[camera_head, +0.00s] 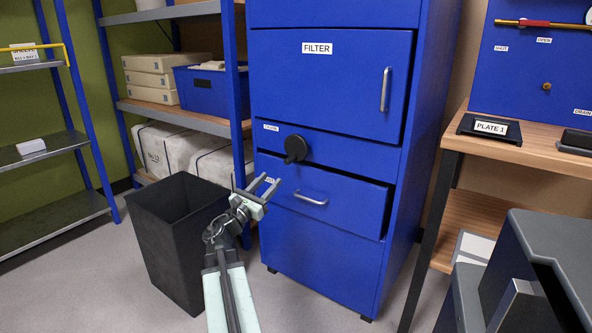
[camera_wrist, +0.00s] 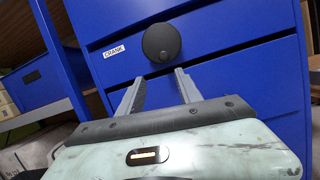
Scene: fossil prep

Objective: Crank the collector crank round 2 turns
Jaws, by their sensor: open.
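The collector crank is a round black disc (camera_head: 296,148) with a dark knob on it, on the front of the blue cabinet (camera_head: 330,130), between the FILTER door and a drawer. In the wrist view the crank (camera_wrist: 162,42) is ahead of my gripper, next to a label reading CRANK. My gripper (camera_head: 266,184) is open and empty, just below and left of the crank in the head view. Its two fingers (camera_wrist: 160,88) point at the cabinet face below the crank. The gripper appears apart from the crank.
A drawer with a metal handle (camera_head: 310,199) is slightly open below the crank. A black bin (camera_head: 165,250) stands at the left of my arm. Shelves with boxes (camera_head: 160,75) are behind it. A wooden bench (camera_head: 545,155) stands at the right.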

